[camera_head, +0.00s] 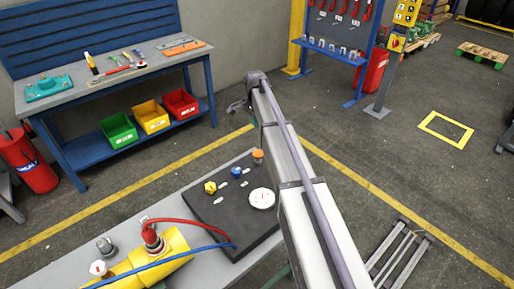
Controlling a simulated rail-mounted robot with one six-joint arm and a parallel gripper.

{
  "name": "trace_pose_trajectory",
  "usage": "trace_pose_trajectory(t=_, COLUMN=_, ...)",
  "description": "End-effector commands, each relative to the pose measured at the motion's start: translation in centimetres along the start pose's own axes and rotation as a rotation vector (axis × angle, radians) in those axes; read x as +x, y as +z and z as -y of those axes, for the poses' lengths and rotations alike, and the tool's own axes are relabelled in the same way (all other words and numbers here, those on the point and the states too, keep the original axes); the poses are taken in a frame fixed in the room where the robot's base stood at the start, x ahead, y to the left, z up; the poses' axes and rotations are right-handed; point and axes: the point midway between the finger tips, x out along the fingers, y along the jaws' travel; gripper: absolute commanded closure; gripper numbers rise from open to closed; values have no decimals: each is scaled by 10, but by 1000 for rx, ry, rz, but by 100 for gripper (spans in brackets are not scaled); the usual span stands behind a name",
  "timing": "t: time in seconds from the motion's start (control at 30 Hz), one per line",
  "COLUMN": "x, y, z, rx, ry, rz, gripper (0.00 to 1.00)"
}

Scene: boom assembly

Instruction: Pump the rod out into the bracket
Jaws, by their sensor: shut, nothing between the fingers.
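My long pale telescoping arm (292,160) reaches from the bottom of the view towards the back wall. My gripper (236,107) shows small and grey at its far end, shut and empty, above the floor beyond the bench and touching nothing. On the grey bench (62,265) lies a yellow cylinder (178,246) with a red hose (190,221) and a blue hose (190,249). A dark panel (228,213) beside it carries a yellow knob (210,187), a blue knob (236,172), an orange knob (258,155) and a round white gauge (262,198). I cannot make out the rod or bracket.
A blue workbench (70,88) with tools and coloured bins stands at the back left. A tool rack (335,50) and a control post (392,70) stand at the back.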

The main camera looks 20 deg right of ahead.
Motion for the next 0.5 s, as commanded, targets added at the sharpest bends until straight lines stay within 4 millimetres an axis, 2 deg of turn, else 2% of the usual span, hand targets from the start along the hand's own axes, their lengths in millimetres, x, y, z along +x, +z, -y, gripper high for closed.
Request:
trace_pose_trajectory(t=0.17, x=5, y=0, z=0, rx=-2, ry=0, rz=0, gripper=100)
trace_pose_trajectory(t=0.27, x=16, y=0, z=0, rx=-2, ry=0, rz=0, gripper=100)
trace_pose_trajectory(t=0.5, x=66, y=1, z=0, rx=-3, ry=0, rz=0, gripper=100)
